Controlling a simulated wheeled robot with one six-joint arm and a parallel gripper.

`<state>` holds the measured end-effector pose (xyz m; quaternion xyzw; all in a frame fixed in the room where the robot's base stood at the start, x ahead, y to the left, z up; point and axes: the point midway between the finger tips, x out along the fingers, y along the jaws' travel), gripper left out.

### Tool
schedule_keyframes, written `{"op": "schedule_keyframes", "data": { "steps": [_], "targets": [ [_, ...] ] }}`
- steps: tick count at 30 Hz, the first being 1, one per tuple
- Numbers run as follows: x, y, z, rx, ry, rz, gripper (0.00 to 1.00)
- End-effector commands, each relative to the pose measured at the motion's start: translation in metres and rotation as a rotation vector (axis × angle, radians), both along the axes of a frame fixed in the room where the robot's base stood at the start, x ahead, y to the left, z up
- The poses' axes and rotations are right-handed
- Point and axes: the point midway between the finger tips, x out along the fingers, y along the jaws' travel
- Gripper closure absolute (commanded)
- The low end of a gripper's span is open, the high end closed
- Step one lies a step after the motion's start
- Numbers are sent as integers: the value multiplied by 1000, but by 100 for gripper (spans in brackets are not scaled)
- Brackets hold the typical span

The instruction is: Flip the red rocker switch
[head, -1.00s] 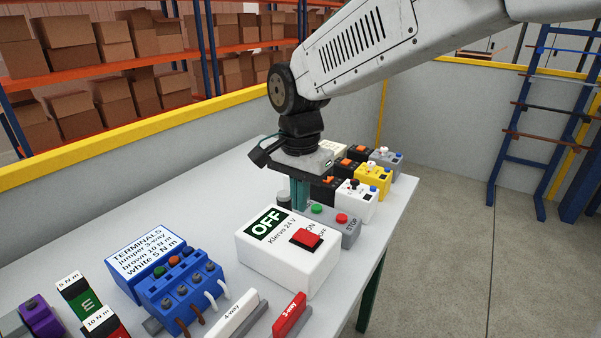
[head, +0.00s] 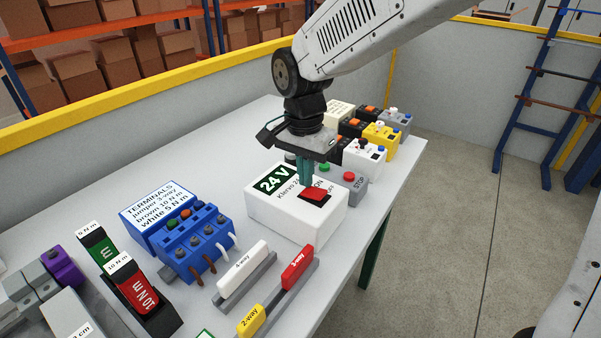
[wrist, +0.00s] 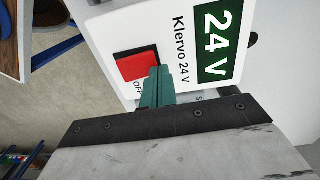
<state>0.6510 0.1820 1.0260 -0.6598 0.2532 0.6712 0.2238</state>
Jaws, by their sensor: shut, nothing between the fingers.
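The red rocker switch (head: 313,195) sits on top of a white box (head: 289,218) whose green display (head: 275,179) reads "24 V". In the wrist view the red rocker (wrist: 137,66) shows in its black frame, with "OFF" printed beside its near end and the display (wrist: 216,42) to its right. My gripper (head: 306,184) points down with its green fingers shut and empty, their tips at the rocker's far edge. In the wrist view the fingertips (wrist: 156,72) overlap the rocker's corner. I cannot tell whether they touch it. The "ON" label is mostly hidden behind the fingers.
A grey box with green and red buttons (head: 349,176) stands just behind the white box. White, yellow and grey boxes (head: 381,137) stand further back. A blue terminal block (head: 190,242) is to the left, and jumper pieces (head: 298,262) lie in front.

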Motion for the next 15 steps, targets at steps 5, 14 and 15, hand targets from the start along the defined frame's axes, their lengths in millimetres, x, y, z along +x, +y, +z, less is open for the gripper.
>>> {"op": "schedule_keyframes", "data": {
  "steps": [5,14,15],
  "targets": [
    [0,-1,1,1,-2,-1,100],
    [0,0,12,1,-3,0,100],
    [0,0,14,1,-3,0,100]
  ]
}}
